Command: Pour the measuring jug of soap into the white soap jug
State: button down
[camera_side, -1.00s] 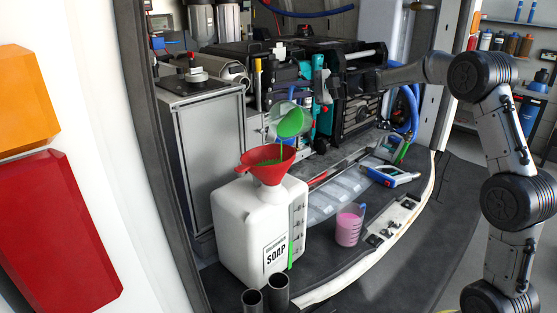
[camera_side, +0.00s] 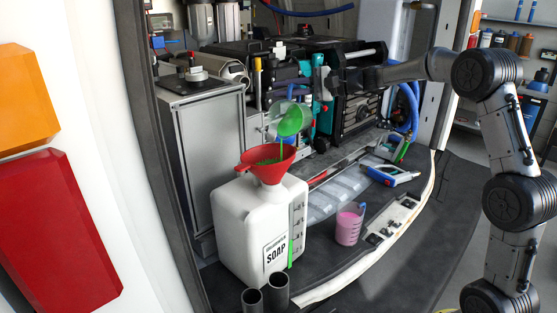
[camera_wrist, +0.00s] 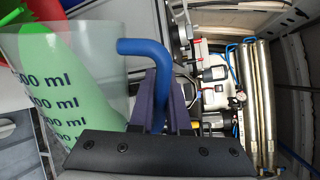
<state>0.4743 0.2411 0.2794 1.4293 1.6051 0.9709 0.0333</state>
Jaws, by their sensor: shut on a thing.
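The white soap jug (camera_side: 250,222), labelled SOAP, stands upright with a red funnel (camera_side: 268,168) in its mouth. Green liquid lies in the funnel, and a green level strip shows on the jug's side. A clear measuring jug with green soap (camera_side: 290,122) is tilted above the funnel, and a thin green stream falls from it into the funnel. In the wrist view the measuring jug (camera_wrist: 110,50) shows ml marks, green soap inside and a blue handle (camera_wrist: 148,48). My gripper (camera_wrist: 158,100) is shut on that handle. In the side view its fingers are hard to make out.
A second measuring jug with pink liquid (camera_side: 348,226) stands on the dark bench to the right. A blue and white tool (camera_side: 390,174) lies behind it. Two black tubes (camera_side: 265,295) stand in front of the soap jug. Machinery crowds the back.

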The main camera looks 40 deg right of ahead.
aim_at(278, 104)
jog(key=shift+s+a+r+n, duration=0.35)
jog(key=shift+a+r, duration=0.05)
jog(key=shift+a, duration=0.3)
jog(key=shift+s+a+r+n, duration=0.35)
jog(key=shift+a, duration=0.35)
dwell(0.9)
jog(key=shift+s+a+r+n+h+p, duration=0.15)
jog(key=shift+s+a+r+n+p, duration=0.1)
jog(key=shift+a+n, duration=0.1)
jog(key=shift+s+a+r+n+h+p, duration=0.1)
jog(key=shift+a+r+n+h+p, duration=0.05)
jog(key=shift+a+r+n, duration=0.15)
dwell(0.7)
jog(key=shift+f, duration=0.1)
jog(key=d+m, duration=0.1)
jog(key=w+d+f+m, duration=0.2)
jog(key=d, duration=0.1)
jog(key=shift+d+f+y, duration=0.1)
jog(key=shift+f+y, duration=0.1)
jog(key=shift+y, duration=0.2)
